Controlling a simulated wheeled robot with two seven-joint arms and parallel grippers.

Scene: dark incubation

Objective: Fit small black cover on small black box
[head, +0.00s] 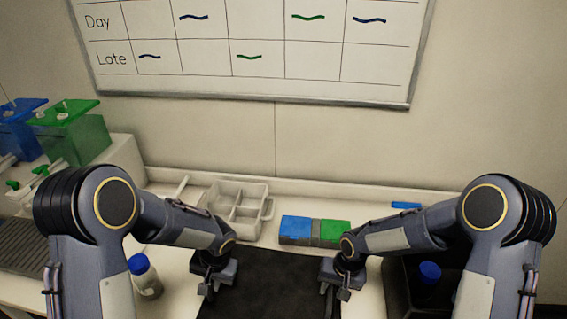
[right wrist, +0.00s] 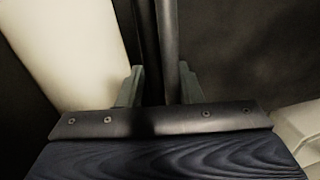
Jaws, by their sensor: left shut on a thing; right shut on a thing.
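A flat black panel (head: 268,285), which looks like the small black cover, spans the space between my two grippers at the bottom middle of the head view. My left gripper (head: 208,286) is shut at its left edge. My right gripper (head: 342,290) is shut at its right edge. In the right wrist view my right gripper (right wrist: 160,88) has a dark rim (right wrist: 171,50) between its fingers. A dark open box (head: 398,268), likely the small black box, is at the right, partly hidden by my right arm. A blue-capped bottle (head: 429,272) shows within its outline.
Behind the panel stand a white divided tray (head: 238,207) and a blue and green block (head: 297,229). A blue-capped bottle (head: 147,276) is left of my left gripper. Blue (head: 20,128) and green (head: 72,135) lidded boxes stand far left. A blue item (head: 406,205) lies at back right.

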